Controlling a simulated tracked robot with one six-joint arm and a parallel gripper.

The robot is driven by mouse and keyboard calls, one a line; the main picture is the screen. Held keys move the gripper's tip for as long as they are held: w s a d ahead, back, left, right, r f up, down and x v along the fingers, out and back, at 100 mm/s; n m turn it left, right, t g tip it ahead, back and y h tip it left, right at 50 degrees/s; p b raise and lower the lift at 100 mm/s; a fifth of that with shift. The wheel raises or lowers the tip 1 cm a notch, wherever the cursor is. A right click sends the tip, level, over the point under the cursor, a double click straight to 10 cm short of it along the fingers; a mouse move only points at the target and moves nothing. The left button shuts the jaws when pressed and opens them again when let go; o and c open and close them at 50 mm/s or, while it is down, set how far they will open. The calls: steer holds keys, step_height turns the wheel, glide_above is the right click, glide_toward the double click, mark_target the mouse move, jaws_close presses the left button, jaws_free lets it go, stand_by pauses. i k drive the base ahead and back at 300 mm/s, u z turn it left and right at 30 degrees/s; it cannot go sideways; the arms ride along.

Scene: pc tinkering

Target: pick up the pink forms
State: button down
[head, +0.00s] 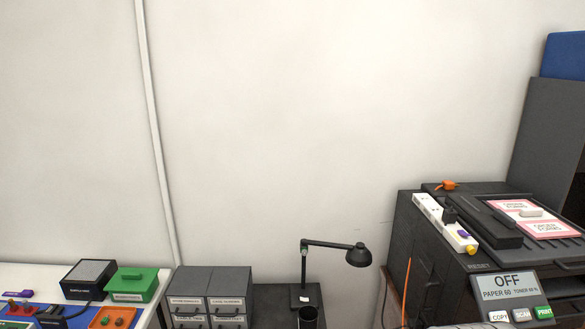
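The pink forms (547,228) lie flat on top of a dark printer (434,246) at the right in the head view. They show a pink border and white label areas with pink lettering, too small to read surely. A small white object (531,212) lies on them. My gripper is not in view.
On the printer, a white power strip (430,208), a dark bar-shaped device (482,226) and an orange item (446,185) lie left of the forms. A black lamp (358,256) and grey drawers (228,284) stand further left. A green box (131,285) sits on the left table.

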mark_target(539, 224)
steer(key=z, duration=1.25)
